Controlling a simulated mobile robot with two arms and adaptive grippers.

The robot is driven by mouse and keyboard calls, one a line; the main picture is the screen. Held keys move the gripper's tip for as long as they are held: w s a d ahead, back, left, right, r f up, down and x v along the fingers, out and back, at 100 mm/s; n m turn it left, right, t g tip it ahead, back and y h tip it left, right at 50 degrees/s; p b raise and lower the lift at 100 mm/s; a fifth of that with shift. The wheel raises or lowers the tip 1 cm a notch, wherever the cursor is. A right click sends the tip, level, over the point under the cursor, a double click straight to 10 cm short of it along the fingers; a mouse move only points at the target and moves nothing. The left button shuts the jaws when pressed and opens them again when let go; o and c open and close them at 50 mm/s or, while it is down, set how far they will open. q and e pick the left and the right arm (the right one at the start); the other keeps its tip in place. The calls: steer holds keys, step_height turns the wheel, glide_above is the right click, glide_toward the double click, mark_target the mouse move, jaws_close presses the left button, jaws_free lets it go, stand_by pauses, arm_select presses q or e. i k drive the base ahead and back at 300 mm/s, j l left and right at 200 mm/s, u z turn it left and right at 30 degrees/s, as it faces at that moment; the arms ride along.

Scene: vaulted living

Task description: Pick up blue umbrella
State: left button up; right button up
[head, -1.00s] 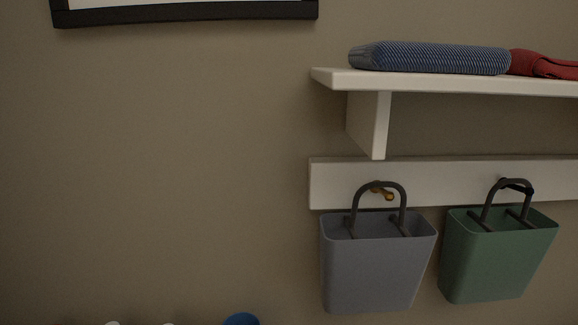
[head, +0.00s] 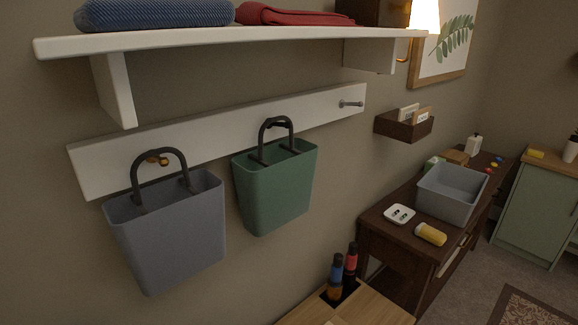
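No clearly recognisable umbrella shows in the head view. A slim upright item with a dark top, a blue band and an orange lower part (head: 336,270) stands in a dark opening of a wooden-topped piece at the bottom centre. A similar red-banded item (head: 350,260) stands just right of it. I cannot tell whether these are folded umbrellas. Neither of my grippers is in view.
Grey (head: 168,235) and green (head: 275,190) baskets hang from a white rail (head: 215,142) below a white shelf (head: 210,42). A dark sideboard (head: 400,235) carries a grey bin (head: 450,198) at right. Some floor (head: 475,275) is clear.

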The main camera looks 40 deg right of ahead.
mark_target(335, 279)
steer(key=k+l+z, duration=0.1)
steer(key=z, duration=0.35)
steer(key=k+l+z, duration=0.1)
steer(key=z, duration=0.35)
steer(key=k+l+z, duration=0.1)
steer(key=z, duration=0.35)
steer(key=i+l, duration=0.15)
steer(key=l, duration=0.2)
steer(key=u, duration=0.05)
